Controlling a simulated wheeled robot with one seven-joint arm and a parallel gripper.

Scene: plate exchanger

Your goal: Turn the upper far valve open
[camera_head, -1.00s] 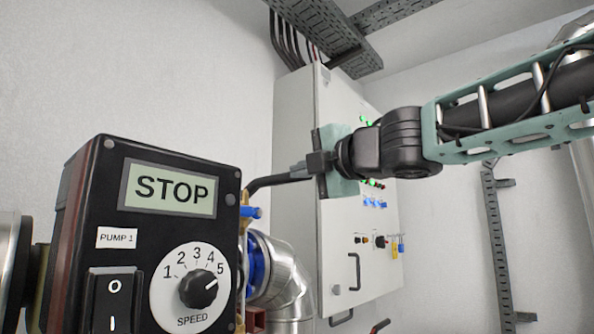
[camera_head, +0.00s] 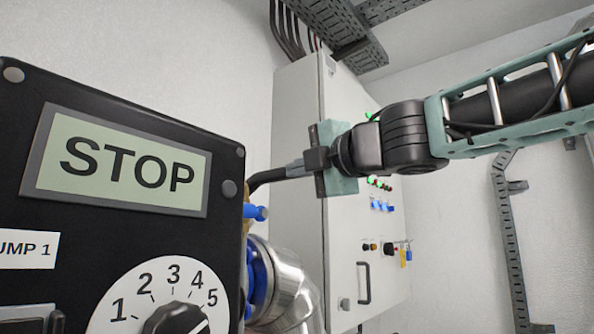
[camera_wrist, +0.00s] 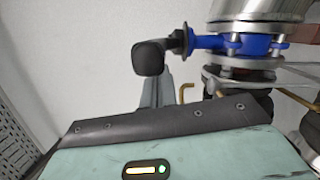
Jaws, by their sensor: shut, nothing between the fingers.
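The valve has a black lever handle (camera_head: 264,178) that sticks out from behind the pump box in the head view. A blue part (camera_head: 256,212) shows just below the lever. In the wrist view the rounded black lever end (camera_wrist: 149,57) points towards the camera, with the blue valve body (camera_wrist: 245,45) to its right. My gripper (camera_head: 289,170) is at the lever's outer end in the head view. In the wrist view its grey fingers (camera_wrist: 155,88) are together and empty, just below the lever end in the picture. I cannot tell whether they touch it.
A black pump box (camera_head: 130,125) reading STOP fills the left foreground and hides much of the valve. A silver pipe (camera_head: 290,290) runs below the valve. A grey control cabinet (camera_head: 297,120) stands behind my gripper.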

